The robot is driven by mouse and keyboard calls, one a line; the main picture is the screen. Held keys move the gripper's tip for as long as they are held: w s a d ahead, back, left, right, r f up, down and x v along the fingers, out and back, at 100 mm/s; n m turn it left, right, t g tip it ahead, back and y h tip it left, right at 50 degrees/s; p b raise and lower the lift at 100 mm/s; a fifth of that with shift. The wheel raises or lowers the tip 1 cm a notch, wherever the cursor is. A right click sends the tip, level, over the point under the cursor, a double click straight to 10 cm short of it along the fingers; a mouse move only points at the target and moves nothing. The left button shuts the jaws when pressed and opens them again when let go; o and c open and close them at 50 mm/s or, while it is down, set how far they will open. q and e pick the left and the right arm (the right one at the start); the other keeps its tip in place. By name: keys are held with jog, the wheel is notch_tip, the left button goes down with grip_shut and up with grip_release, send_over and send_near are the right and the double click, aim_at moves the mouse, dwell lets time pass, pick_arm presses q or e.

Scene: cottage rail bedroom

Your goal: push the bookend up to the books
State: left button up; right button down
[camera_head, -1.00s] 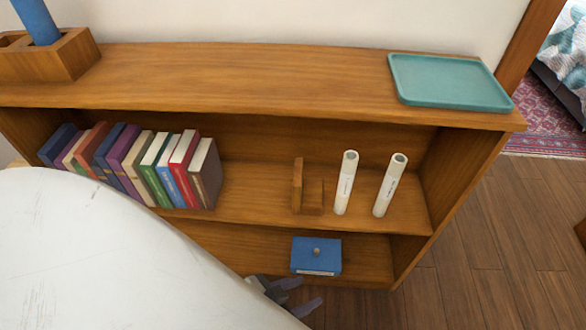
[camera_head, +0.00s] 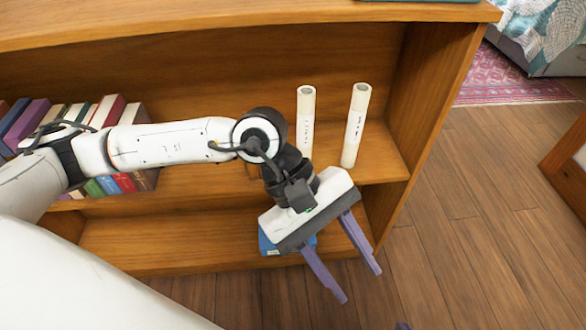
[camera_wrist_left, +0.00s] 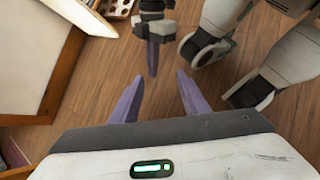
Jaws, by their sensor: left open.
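The row of books (camera_head: 107,112) stands on the middle shelf at the left, partly covered by my left arm. The wooden bookend is hidden behind my left arm in the head view, or nearly so. My left gripper (camera_head: 358,284) is open and empty, in front of the lower shelf, right of the books, with its purple fingers pointing down and right. Its fingers also show in the left wrist view (camera_wrist_left: 157,85) with bare floor between them. My right gripper (camera_wrist_left: 153,70) shows in the left wrist view beyond them; its opening cannot be made out.
Two white tubes (camera_head: 305,120) (camera_head: 355,125) stand upright on the middle shelf at the right. A blue box (camera_head: 268,244) on the lower shelf is mostly covered by my left gripper. The shelf's right side panel (camera_head: 430,90) is close by. Wooden floor (camera_head: 470,220) is clear at the right.

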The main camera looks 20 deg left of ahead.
pick_arm(q)
jog(key=w+a+m+t+y+b, duration=0.1)
jog(key=w+a+t+y, duration=0.1)
jog(key=a, duration=0.6)
jog(key=w+a+f+m+t+y+b, duration=0.1)
jog(key=w+a+t+y, duration=0.1)
jog(key=w+a+y, duration=0.3)
jog(key=w+a+m+t+y+b, duration=0.2)
jog(key=w+a+y, duration=0.2)
jog(key=a, duration=0.8)
jog(key=shift+w+f, duration=0.3)
jog(key=shift+w, duration=0.55)
pick_arm(e)
jog(key=f, duration=0.1)
jog(key=a+f, duration=0.1)
jog(key=f, duration=0.1)
